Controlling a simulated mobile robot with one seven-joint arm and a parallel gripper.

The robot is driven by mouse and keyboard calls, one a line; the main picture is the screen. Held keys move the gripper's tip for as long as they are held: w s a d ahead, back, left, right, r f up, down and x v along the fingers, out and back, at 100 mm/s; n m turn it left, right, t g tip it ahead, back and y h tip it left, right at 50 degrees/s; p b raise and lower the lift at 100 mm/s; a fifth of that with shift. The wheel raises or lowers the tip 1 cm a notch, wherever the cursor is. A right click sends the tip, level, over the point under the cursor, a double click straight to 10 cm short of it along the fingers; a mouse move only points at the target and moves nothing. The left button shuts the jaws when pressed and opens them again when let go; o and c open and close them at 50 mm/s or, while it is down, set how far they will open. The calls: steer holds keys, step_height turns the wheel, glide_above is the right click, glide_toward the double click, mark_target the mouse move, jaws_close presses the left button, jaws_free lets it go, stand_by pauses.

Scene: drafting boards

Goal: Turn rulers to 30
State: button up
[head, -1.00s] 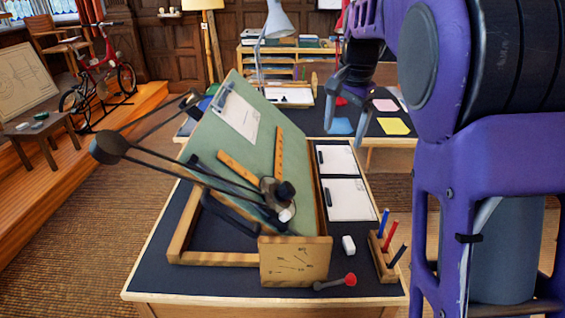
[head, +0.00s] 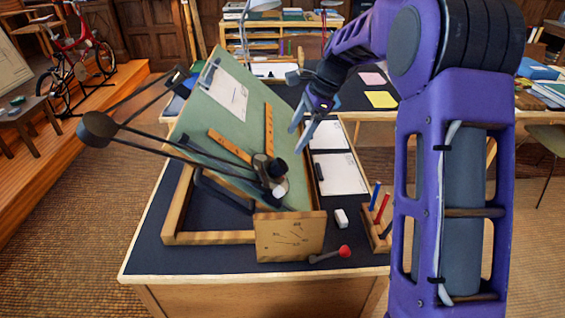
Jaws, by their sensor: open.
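Two wooden rulers, one nearly upright in the picture (head: 269,130) and one slanting (head: 229,146), join at a dark round drafting head (head: 266,170) with a black knob. They lie on the tilted green drafting board (head: 205,128). A wooden panel with a marked angle scale (head: 290,236) stands at the board's near end; its figures are too small to read surely. My gripper (head: 297,141) is open and empty, right of the upright ruler near the board's right edge, touching neither ruler. Whether it is above the board or beside it is hard to tell.
A black linkage with a round counterweight (head: 96,129) sticks out left of the board. White sheets (head: 340,173), an eraser (head: 341,218), a wooden pen holder (head: 374,232) and a red-knobbed lever (head: 344,251) occupy the right side of the dark desk (head: 200,260).

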mark_target(282, 163)
steer(key=x, duration=0.9)
steer(key=shift+a+f+b, duration=0.15)
steer(key=shift+f+b, duration=0.05)
steer(key=shift+b, duration=0.1)
jaws_close()
